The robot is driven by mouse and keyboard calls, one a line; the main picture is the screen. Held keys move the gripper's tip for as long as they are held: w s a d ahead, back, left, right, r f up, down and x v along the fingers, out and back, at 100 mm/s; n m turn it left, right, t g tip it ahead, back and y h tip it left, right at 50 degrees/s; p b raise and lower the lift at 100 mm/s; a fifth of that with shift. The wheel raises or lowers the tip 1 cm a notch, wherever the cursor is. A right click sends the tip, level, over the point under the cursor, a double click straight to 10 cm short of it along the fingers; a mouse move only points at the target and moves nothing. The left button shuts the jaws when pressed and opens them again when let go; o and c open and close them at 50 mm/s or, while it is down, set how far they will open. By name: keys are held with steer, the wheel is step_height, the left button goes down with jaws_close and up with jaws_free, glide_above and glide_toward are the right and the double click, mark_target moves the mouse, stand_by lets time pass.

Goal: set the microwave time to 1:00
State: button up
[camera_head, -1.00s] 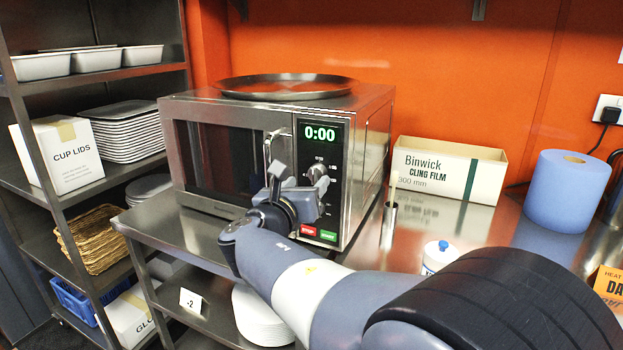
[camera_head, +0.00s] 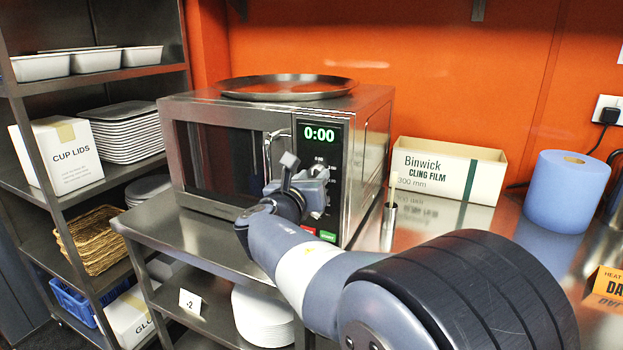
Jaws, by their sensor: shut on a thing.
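The steel microwave (camera_head: 235,165) stands on a steel counter with its door shut. Its green display (camera_head: 319,133) reads 0:00. The control panel below the display has a timer dial (camera_head: 318,171), now mostly covered by my gripper. My gripper (camera_head: 317,184) is at the panel, shut on the dial, though the fingertips and their contact are partly hidden. The red button (camera_head: 310,231) and green button (camera_head: 328,236) show in part just below my gripper. The vertical door handle (camera_head: 268,150) is left of the panel, close to my wrist.
A round steel tray (camera_head: 285,86) lies on top of the microwave. To the right stand a steel cup (camera_head: 389,225) with a stick in it, a cling film box (camera_head: 447,172) and a blue paper roll (camera_head: 567,190). A shelf rack (camera_head: 70,203) is at the left.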

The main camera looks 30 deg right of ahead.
steer(key=c, duration=0.3)
steer(key=shift+f+m+b, duration=0.15)
steer(key=shift+m+b, duration=0.15)
steer(key=shift+b, duration=0.15)
steer(key=shift+f+m+h+b, duration=0.1)
steer(key=shift+m+h+b, duration=0.3)
steer(key=shift+m+b, duration=5.55)
